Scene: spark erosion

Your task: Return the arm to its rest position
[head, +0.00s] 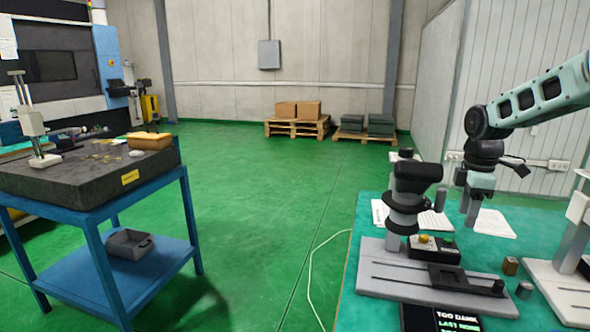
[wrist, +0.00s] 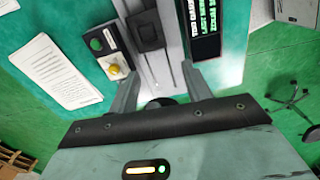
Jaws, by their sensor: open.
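My arm (head: 540,98) reaches in from the right in the head view, over the green-topped table. My gripper (head: 468,208) points down behind a black-and-grey instrument (head: 408,195) on a grey base. In the wrist view my gripper (wrist: 162,78) shows two grey fingers spread apart with nothing held between them. Beyond the fingers lie the instrument's grey base (wrist: 158,68) and a dark block (wrist: 145,30) on it. Whether the fingertips touch anything is hard to tell.
A control box (head: 433,247) with a yellow knob and a dark display (head: 440,318) sit by the instrument. Paper sheets (head: 493,224) lie behind. Another instrument (head: 575,240) stands at right. A blue cart (head: 100,235) is at left. Green floor between is open.

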